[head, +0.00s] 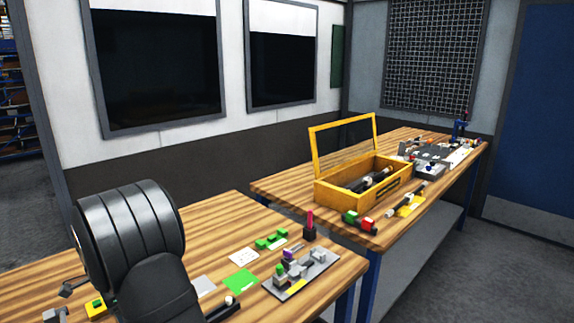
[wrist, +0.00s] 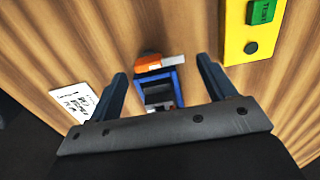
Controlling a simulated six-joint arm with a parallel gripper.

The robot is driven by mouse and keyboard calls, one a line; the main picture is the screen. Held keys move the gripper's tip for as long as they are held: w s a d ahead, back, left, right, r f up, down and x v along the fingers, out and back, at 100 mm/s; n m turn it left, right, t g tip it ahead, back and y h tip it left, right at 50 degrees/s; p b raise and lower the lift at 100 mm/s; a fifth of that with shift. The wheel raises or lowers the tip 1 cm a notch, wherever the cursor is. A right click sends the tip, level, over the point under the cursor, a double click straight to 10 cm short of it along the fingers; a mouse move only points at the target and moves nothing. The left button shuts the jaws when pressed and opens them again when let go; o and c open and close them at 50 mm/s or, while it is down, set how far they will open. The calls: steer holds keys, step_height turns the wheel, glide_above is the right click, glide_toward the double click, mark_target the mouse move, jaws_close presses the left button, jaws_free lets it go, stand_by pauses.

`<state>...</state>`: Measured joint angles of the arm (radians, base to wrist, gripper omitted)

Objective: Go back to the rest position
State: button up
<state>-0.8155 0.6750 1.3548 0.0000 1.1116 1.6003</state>
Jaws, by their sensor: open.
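In the wrist view my gripper (wrist: 163,70) is open, its two dark fingers spread apart with nothing held between them. Beyond the fingers, on the wooden bench top, is a small blue-framed holder (wrist: 179,86) with a dark middle. An orange and white piece (wrist: 150,64) lies at its far edge. I cannot tell how far below the fingertips they are. In the head view my dark arm fills the lower left, and my gripper's fingers cannot be made out there.
A yellow box with a green button (wrist: 235,45) lies beside my right finger; a white printed card (wrist: 75,100) lies to the left. In the head view, a grey fixture plate (head: 300,283) stands on the near bench. An open yellow case (head: 335,195) stands on the far bench.

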step_height(320, 180, up, 16)
step_height(320, 180, down, 17)
steer(key=shift+f, duration=0.2)
steer(key=shift+d+m, duration=0.15)
steer(key=shift+m, duration=0.55)
step_height(320, 180, up, 17)
steer(key=shift+w+a+f+n+g+h, duration=0.35)
steer(key=shift+f+n, duration=0.35)
steer(key=shift+n, duration=1.65)
steer(key=shift+w+a+f+n+g+h, duration=0.25)
steer(key=shift+a+f+n+g+h, duration=0.35)
steer(key=shift+n, duration=1.8)
steer(key=shift+w+a+f+n+g+h, duration=0.25)
steer(key=shift+f+n, duration=0.6)
steer(key=shift+n, duration=1.5)
